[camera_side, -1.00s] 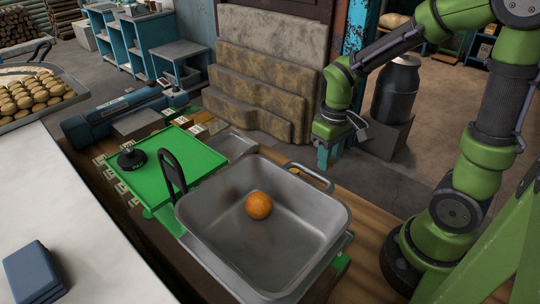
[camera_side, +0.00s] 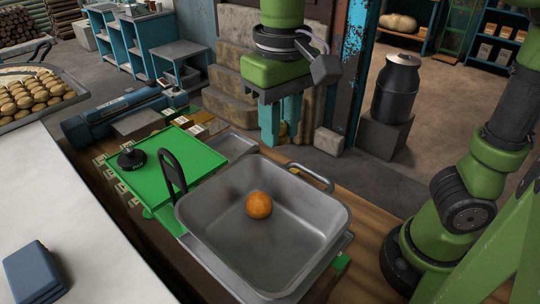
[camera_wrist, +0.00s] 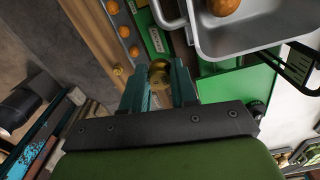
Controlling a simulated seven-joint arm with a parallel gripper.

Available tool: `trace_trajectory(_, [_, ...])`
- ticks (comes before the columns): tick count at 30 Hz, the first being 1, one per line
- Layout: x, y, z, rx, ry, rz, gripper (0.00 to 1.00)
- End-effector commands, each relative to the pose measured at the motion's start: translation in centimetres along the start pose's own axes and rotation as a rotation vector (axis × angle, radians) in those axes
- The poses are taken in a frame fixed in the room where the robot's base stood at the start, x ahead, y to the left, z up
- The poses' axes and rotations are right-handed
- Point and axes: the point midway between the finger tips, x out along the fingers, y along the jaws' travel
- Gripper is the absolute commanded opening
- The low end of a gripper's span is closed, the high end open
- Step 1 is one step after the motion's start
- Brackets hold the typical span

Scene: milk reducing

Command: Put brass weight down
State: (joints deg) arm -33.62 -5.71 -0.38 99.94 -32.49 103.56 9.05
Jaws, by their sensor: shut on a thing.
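My gripper (camera_side: 281,138) points down at the back of the bench, above and behind the steel pan (camera_side: 320,185). In the wrist view its teal fingers (camera_wrist: 159,88) are shut on a round brass weight (camera_wrist: 159,70). In the side view the fingers mostly hide the weight; a bit of yellow shows by them. The pan holds one orange ball (camera_side: 259,205). To its left is a green platform (camera_side: 175,178) with a black knobbed weight (camera_side: 132,158) on it.
In the wrist view, several small round orange-brown things (camera_wrist: 124,31) lie in a row on a grey strip left of the gripper. The pan's raised handle (camera_side: 312,174) is close below the gripper. A blue cylinder (camera_side: 90,126) lies at the left.

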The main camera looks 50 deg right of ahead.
Motion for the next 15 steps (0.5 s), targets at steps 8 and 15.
trace_trajectory(8, [0.8, -3.8, -4.2, 0.016, -0.003, 0.003, 0.00])
trace_trajectory(15, [1.4, -7.9, -8.9, 0.016, -0.001, 0.001, 0.00])
